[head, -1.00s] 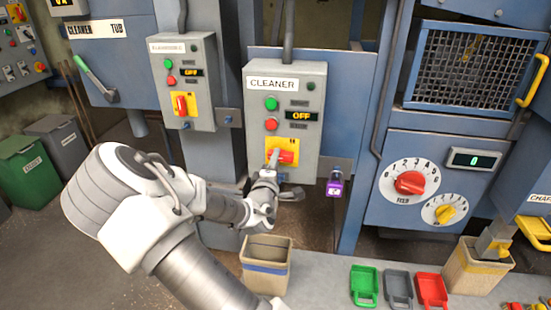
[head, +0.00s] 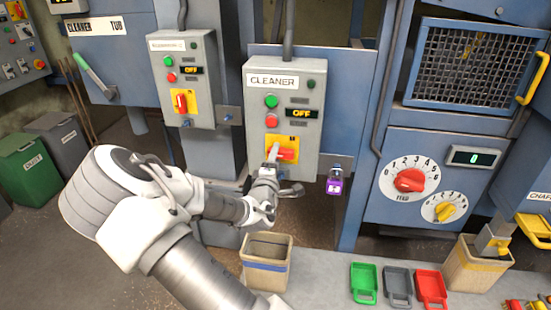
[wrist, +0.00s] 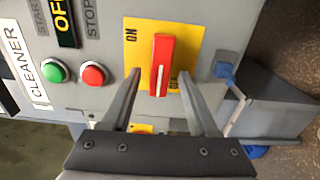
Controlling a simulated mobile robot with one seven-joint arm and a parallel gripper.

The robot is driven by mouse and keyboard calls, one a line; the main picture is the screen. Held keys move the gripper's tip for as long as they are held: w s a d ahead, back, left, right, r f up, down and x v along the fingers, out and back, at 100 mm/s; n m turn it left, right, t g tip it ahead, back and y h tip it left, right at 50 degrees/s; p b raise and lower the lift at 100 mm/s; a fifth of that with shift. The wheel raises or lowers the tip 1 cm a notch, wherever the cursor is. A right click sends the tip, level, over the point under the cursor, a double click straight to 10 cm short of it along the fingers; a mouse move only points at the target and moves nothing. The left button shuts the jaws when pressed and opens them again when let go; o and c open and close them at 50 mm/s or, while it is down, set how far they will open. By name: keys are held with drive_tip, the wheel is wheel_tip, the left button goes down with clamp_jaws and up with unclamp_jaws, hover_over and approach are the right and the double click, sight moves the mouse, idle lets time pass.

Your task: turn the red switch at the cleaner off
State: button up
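The cleaner's grey control box (head: 310,75) has a red rotary switch (head: 288,155) on a yellow plate (head: 292,140). The handle lies about level in the head view. In the wrist view the switch (wrist: 161,62) stands upright in the picture, its white line toward the gripper, beside the partly hidden OFF mark. The ON mark is at the plate's upper left there. The box display (head: 302,113) reads OFF. My gripper (wrist: 160,72) is open, one finger on each side of the handle, with gaps visible. Whether the fingertips touch the plate is unclear.
Green (wrist: 54,71) and red (wrist: 93,74) push buttons sit beside the switch. A purple padlock (head: 335,184) hangs at the box's lower right. A similar box (head: 200,55) with its own red switch is to the left. A bin (head: 266,270) stands below.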

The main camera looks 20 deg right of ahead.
drive_tip(key=p+v, duration=0.7)
drive_tip(key=v, duration=1)
drive_tip(key=shift+s, duration=0.2)
drive_tip(key=shift+a, duration=0.15)
